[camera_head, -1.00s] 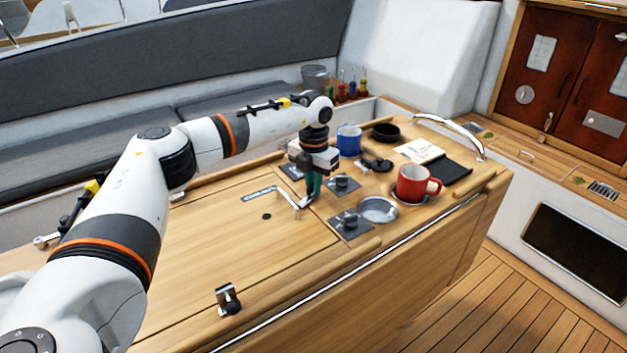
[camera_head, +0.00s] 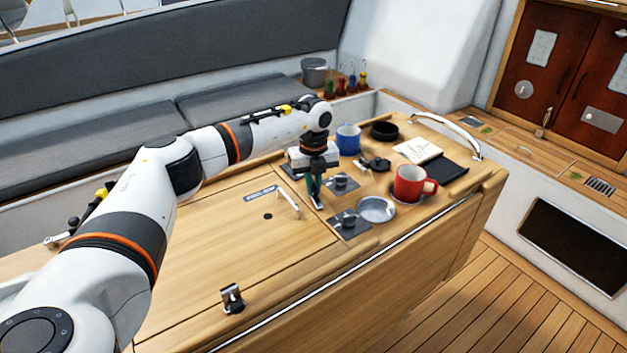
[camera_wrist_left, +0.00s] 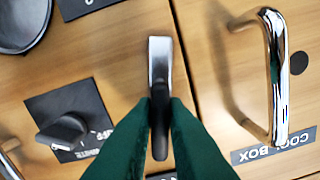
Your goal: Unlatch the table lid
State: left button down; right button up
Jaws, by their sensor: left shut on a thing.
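The table lid (camera_head: 205,235) is a flat wooden panel lying closed and level in the tabletop. It has a chrome handle (camera_head: 289,203), which also shows in the left wrist view (camera_wrist_left: 277,75) beside a COOL BOX label. My left gripper (camera_head: 316,195) points down just past the lid's right edge. In the left wrist view its green fingers (camera_wrist_left: 160,118) are shut on the latch (camera_wrist_left: 160,62), a silver lever with a dark part between the fingertips. A second latch (camera_head: 232,298) stands at the lid's front edge. My right gripper is out of view.
Close by are switch panels with black knobs (camera_head: 348,219), a metal dish (camera_head: 376,209), a red mug (camera_head: 411,184), a blue mug (camera_head: 348,138) and a black bowl (camera_head: 384,130). The lid's top is clear.

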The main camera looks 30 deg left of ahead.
aim_at(314, 183)
pick_arm(q)
jog(key=shift+n+p, duration=0.5)
jog(key=shift+n, duration=1.1)
jog(key=shift+f, duration=0.1)
jog(key=c, duration=1.4)
grip_release()
jog(key=shift+c, duration=0.2)
notch_tip(314, 183, up, 12)
jog(key=b, duration=0.2)
